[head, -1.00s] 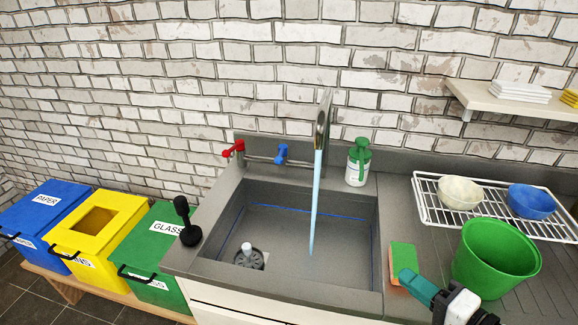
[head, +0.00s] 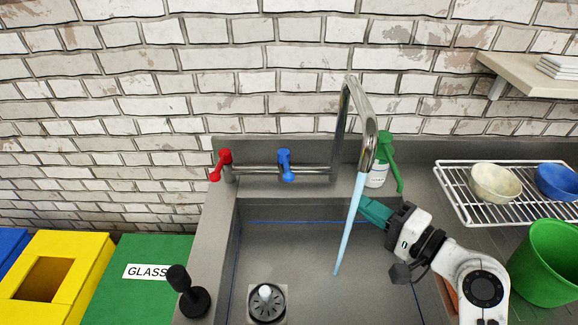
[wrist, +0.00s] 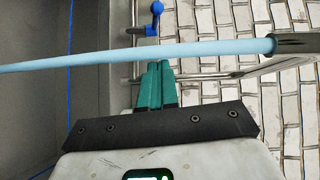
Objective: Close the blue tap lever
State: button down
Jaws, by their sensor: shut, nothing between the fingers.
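The blue tap lever (head: 286,165) sits on the tap's horizontal pipe at the back of the sink, left of the spout. It also shows at the top of the wrist view (wrist: 155,14). A light blue stream of water (head: 349,225) runs from the chrome spout (head: 358,120) into the sink. My gripper (head: 364,206) has teal fingers, shut and empty. It is over the right rear of the sink, just right of the water and apart from the lever. In the wrist view the fingers (wrist: 156,72) point toward the lever, with the water stream crossing between.
A red lever (head: 221,163) is at the left end of the pipe. A black plunger (head: 190,293) stands at the sink's left edge. A dish rack (head: 450,200) and green bucket (head: 545,262) are right.

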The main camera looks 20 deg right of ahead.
jog(key=p, duration=0.2)
send_near(292, 180)
jog(key=w+d, duration=0.2)
jog(key=w, duration=0.4)
jog(key=shift+w+a+f+p, duration=0.1)
jog(key=shift+w+a+p, duration=0.1)
jog(key=shift+a, duration=0.35)
jog(key=shift+w+a+f+p, duration=0.1)
jog(key=shift+a+p, duration=0.05)
jog(key=shift+a, duration=0.4)
jog(key=shift+w+a+f+p, duration=0.1)
jog(key=shift+w+a+p, duration=0.1)
jog(key=shift+a, duration=0.35)
jog(key=shift+a+p, duration=0.75)
jog(key=shift+a, duration=0.3)
